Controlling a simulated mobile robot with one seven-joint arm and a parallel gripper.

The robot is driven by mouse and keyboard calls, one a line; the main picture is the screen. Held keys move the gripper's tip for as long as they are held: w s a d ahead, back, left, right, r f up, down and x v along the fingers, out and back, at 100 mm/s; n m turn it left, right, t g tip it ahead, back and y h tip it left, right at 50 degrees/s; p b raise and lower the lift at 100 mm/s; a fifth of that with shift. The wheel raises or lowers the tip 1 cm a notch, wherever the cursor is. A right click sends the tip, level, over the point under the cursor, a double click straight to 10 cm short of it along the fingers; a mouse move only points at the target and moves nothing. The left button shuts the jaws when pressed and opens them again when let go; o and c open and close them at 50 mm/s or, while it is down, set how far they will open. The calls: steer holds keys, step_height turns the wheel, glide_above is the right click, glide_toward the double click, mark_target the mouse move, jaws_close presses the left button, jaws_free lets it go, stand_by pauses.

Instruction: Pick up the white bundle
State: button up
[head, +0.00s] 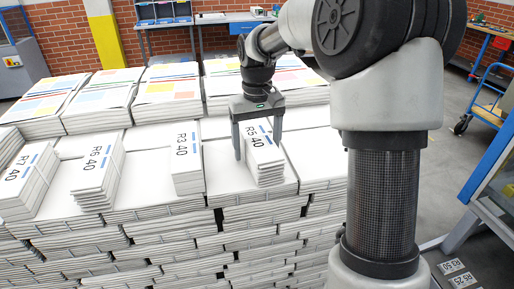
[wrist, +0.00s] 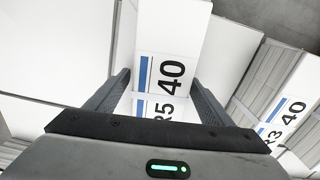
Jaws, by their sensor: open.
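Several white bundles lie on a wide stack of white paper. The bundle marked R5 40 (head: 263,160) sits between the two fingers of my gripper (head: 259,150) in the head view. In the wrist view, the R5 40 bundle (wrist: 172,45) shows between the fingers of my gripper (wrist: 158,90), which are open with a finger on each side. I cannot tell whether either finger touches it. The R3 40 bundle (head: 187,165) lies just left of it and also shows at the right of the wrist view (wrist: 285,105). The R6 40 bundle (head: 98,180) and the R7 40 bundle (head: 27,182) lie further left.
Stacks of colourful printed papers (head: 168,92) stand behind the bundles. A blue cart (head: 490,100) stands at the right. Labelled bundles R3 50 and R5 25 (head: 455,268) lie low at the bottom right. White stack top (head: 318,155) is bare right of R5 40.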

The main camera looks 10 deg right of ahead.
mark_target(257, 136)
jaws_close()
steer(key=shift+w+r, duration=0.1)
steer(key=shift+r, duration=0.1)
steer(key=shift+r, duration=0.3)
step_height(257, 136, up, 9)
steer(key=shift+r+p, duration=0.15)
steer(key=shift+p, duration=0.3)
